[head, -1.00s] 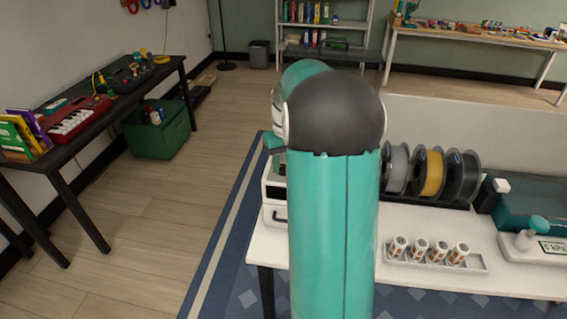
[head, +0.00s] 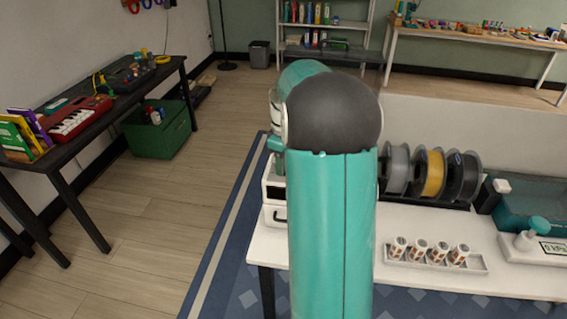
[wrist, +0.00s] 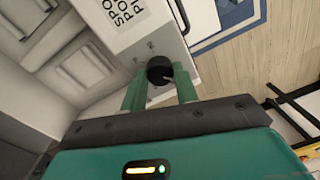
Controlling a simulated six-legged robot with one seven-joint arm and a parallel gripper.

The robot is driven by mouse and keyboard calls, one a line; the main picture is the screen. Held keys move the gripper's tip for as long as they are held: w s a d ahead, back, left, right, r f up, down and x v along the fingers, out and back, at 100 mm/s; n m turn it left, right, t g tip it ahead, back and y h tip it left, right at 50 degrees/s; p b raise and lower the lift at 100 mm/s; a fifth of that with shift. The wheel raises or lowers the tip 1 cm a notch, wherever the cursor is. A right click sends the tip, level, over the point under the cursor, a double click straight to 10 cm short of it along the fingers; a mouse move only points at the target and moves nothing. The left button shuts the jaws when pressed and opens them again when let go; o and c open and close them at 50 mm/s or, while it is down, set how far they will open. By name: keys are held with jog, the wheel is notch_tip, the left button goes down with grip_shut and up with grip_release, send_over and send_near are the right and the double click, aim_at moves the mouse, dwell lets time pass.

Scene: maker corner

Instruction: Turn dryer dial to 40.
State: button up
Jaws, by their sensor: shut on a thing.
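The dryer is a white box (wrist: 112,24) with a printed label on its face, in the wrist view. Its black round dial (wrist: 159,69) sits between the two green fingers of my gripper (wrist: 160,88), which is shut on it. A pale pointer mark shows on the dial; the number it points to cannot be read. In the head view a white box, seemingly the dryer (head: 270,188), is at the left end of the white table, mostly hidden behind my arm. My gripper is hidden there.
A tray of small cylinders (head: 435,258) and a white device with a display (head: 535,244) are to the right. A black table (head: 120,100) stands at left, with a green crate (head: 158,132) beside it. Open floor lies between.

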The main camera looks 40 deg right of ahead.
dwell(0.4)
jog(key=o, duration=1)
jog(key=shift+c, duration=0.2)
notch_tip(320, 180, up, 14)
jog(key=shift+d, duration=0.4)
jog(key=shift+w+a, duration=0.1)
